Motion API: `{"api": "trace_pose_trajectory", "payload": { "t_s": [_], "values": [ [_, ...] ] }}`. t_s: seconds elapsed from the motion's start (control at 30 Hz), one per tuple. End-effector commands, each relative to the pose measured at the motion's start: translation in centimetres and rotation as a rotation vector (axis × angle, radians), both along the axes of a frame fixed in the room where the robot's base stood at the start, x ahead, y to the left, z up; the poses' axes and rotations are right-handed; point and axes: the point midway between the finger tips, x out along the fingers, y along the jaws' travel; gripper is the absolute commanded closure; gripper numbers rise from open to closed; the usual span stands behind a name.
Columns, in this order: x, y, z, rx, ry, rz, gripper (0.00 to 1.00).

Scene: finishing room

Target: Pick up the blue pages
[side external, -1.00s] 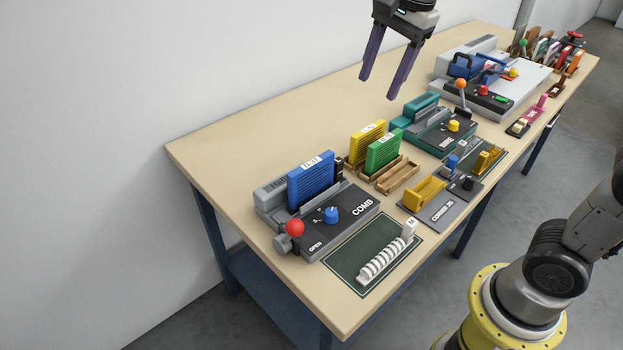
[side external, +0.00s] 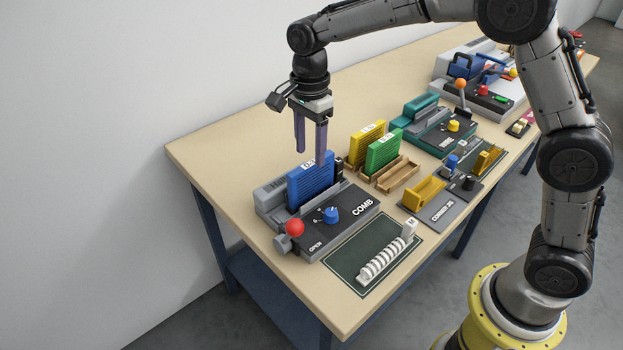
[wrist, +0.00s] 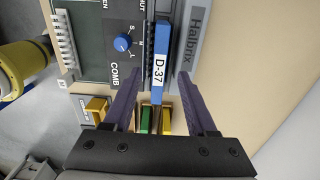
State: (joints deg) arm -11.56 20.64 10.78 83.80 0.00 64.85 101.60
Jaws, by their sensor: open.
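The blue pages (side external: 304,187) stand upright in the slot of the grey comb binding machine (side external: 346,214). In the wrist view the blue pages (wrist: 161,65) show edge-on with a white "D-37" label. My gripper (side external: 310,158) is open and points down above the blue pages. In the wrist view the two fingertips of my gripper (wrist: 159,75) lie on either side of the blue pages, with gaps on both sides. I cannot tell whether the fingertips reach below the top edge.
Yellow pages (side external: 366,142) and green pages (side external: 384,153) stand in a wooden rack just behind. The machine has a red-knobbed lever (side external: 294,228) and a blue dial (side external: 331,215). A white comb (side external: 382,260) lies on a green mat (side external: 340,262). Bare tabletop lies left of the machine.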

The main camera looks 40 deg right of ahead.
Motion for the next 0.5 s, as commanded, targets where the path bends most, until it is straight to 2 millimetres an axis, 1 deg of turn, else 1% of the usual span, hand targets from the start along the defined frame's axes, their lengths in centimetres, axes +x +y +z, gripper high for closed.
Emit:
{"api": "trace_pose_trajectory", "payload": {
  "t_s": [0.03,0.27,0.5],
  "values": [
    [0.0,0.0,-0.6,0.000,0.002,0.000,0.43],
    [-0.1,-0.1,-2.1,-0.001,0.002,0.000,0.43],
    [-0.2,-0.3,-5.5,0.000,0.002,0.000,0.43]
  ]
}}
